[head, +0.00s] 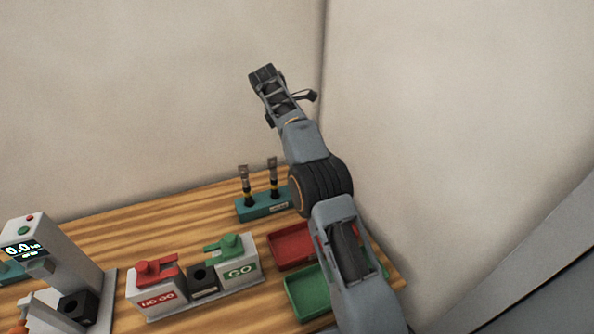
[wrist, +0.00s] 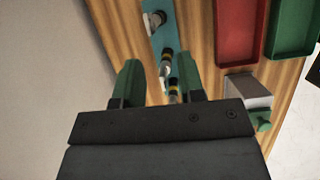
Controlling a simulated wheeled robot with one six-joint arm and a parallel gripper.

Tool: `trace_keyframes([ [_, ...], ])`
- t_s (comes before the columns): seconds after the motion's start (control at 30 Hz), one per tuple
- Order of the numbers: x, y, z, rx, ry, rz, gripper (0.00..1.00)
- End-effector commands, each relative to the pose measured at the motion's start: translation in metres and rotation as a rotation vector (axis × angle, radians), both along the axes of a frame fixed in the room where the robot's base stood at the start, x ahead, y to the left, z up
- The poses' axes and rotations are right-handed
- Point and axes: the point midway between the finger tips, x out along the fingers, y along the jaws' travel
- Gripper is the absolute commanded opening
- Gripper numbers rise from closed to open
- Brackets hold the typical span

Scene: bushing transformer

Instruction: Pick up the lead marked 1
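Two dark upright leads, a left one (head: 245,185) and a right one (head: 273,177), stand in a teal holder (head: 247,215) at the back of the wooden table. Each has a flat metal top and a yellowish band. No number 1 is readable on either. My gripper (head: 263,74) is raised well above the holder. In the wrist view its green fingers (wrist: 158,65) are apart, with no object visibly clamped. The holder and leads show beyond the fingers; one banded lead (wrist: 171,67) appears between them, its lower part hidden by the gripper body.
A red tray (head: 290,246) and a green tray (head: 305,297) lie right of centre, partly behind my arm. A gauge block with red NO GO (head: 158,300) and green GO (head: 240,271) parts stands in front. A device with a display (head: 22,249) is at left. Walls rise behind and right.

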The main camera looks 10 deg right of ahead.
Motion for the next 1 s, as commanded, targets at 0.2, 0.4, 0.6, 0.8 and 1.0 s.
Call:
trace_keyframes([
  [0.2, 0.006, 0.005, -0.009, -0.019, 0.03, 0.058, 0.36],
  [0.4, 0.007, 0.0, -0.032, -0.02, 0.034, 0.07, 0.36],
  [0.6, 0.01, -0.011, -0.065, -0.02, 0.034, 0.071, 0.36],
  [0.8, 0.012, -0.018, -0.081, -0.019, 0.03, 0.071, 0.36],
  [1.0, 0.013, -0.024, -0.093, -0.019, 0.032, 0.068, 0.36],
])
